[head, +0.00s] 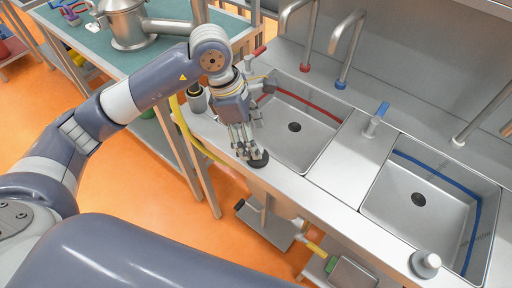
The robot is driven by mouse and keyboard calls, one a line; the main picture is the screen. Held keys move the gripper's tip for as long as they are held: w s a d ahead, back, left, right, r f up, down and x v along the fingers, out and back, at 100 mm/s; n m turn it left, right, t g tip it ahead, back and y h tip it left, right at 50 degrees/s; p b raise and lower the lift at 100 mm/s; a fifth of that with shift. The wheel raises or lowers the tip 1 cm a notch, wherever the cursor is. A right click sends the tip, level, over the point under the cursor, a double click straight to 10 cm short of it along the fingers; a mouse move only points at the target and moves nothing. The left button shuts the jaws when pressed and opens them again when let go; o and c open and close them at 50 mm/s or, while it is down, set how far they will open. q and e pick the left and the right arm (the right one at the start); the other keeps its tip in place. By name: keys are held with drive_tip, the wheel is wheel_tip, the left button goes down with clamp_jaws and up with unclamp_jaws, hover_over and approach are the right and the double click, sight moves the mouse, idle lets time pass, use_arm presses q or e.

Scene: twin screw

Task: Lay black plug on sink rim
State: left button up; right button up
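The black plug (259,159) is a small dark disc at the front rim of the left sink (298,127), right at my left fingertips. It looks low over the rim or resting on it; I cannot tell whether it touches. My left gripper (247,153) points down over the rim, just left of the basin. The fingers partly cover the plug's top, so I cannot tell whether they are closed on it. My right gripper is not in view.
The left sink has a red stripe, the right sink (405,215) a blue one. A blue-handled tap (377,118) stands between them. A silver cylindrical piece (425,263) sits on the right sink's front rim. A yellow hose (190,135) hangs beside the counter's left end.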

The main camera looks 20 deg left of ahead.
use_arm(q)
drive_tip(key=b+v, duration=0.1)
drive_tip(key=v, duration=0.5)
drive_tip(key=shift+r, duration=0.2)
